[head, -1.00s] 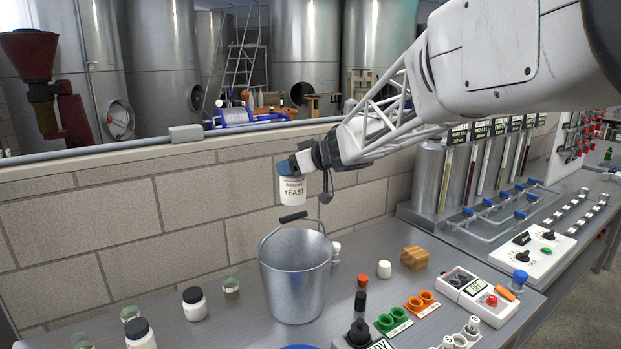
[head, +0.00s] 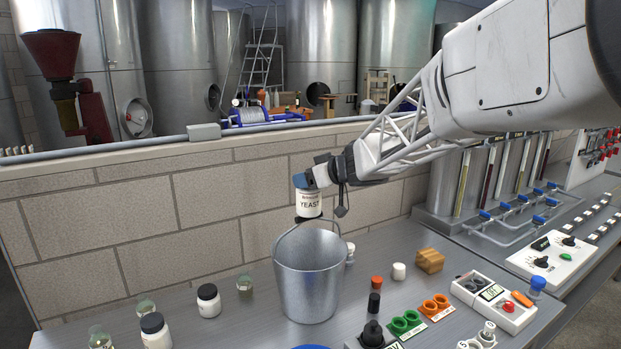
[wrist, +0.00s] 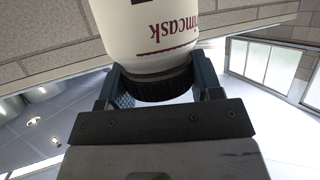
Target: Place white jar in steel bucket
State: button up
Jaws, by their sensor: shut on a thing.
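The white jar (head: 310,204), labelled YEAST, hangs upright in the head view, above the steel bucket (head: 308,285). My gripper (head: 303,181) is shut on the jar's top end. In the wrist view, my gripper's fingers (wrist: 160,82) are on both sides of the jar's dark ribbed lid, and the white jar body (wrist: 150,30) fills the top. The bucket stands upright on the bench with its handle raised. The handle's dark grip is right by the jar's base; I cannot tell whether they touch. The bucket's floor is hidden.
White jars with black lids (head: 209,301) and small glass jars (head: 245,285) stand left of the bucket. A block wall (head: 120,220) rises behind.

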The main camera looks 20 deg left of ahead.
jog(key=shift+f, duration=0.15)
jog(key=o, duration=1.3)
jog(key=shift+o, duration=0.2)
jog(key=shift+r, duration=0.2)
jog(key=v, duration=1.2)
jog(key=shift+s, duration=0.1)
